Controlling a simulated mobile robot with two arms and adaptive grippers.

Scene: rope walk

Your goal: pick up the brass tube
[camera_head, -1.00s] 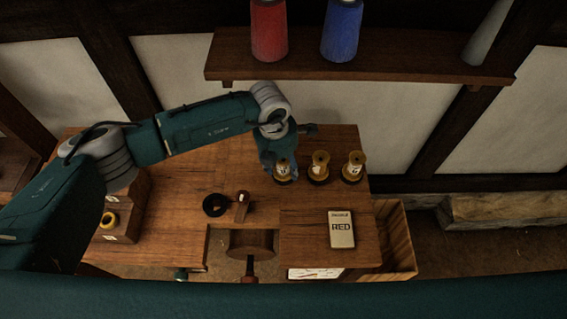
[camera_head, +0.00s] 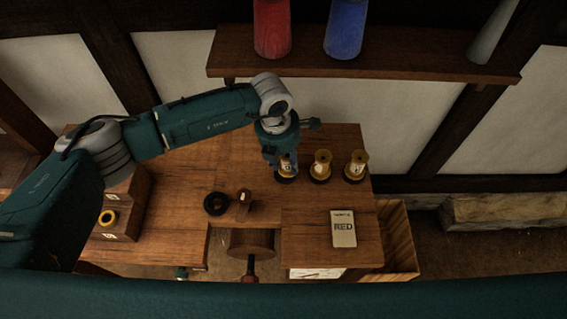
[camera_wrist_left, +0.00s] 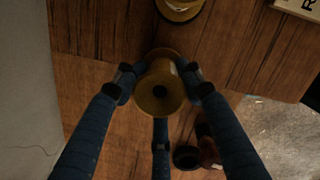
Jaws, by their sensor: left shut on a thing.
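Three brass tubes with pale labels stand in a row on dark round bases on the wooden table (camera_head: 180,180). My left gripper (camera_head: 283,163) is at the leftmost brass tube (camera_head: 288,164) and partly covers it. The middle tube (camera_head: 321,164) and the right tube (camera_head: 355,165) stand to the right. My right gripper is not in view.
A card reading RED (camera_head: 343,229) lies at the front right. A black ring (camera_head: 216,204) and a small wooden piece (camera_head: 243,204) are left of centre. A shelf (camera_head: 370,67) with red (camera_head: 271,28) and blue (camera_head: 344,27) spools overhangs the back.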

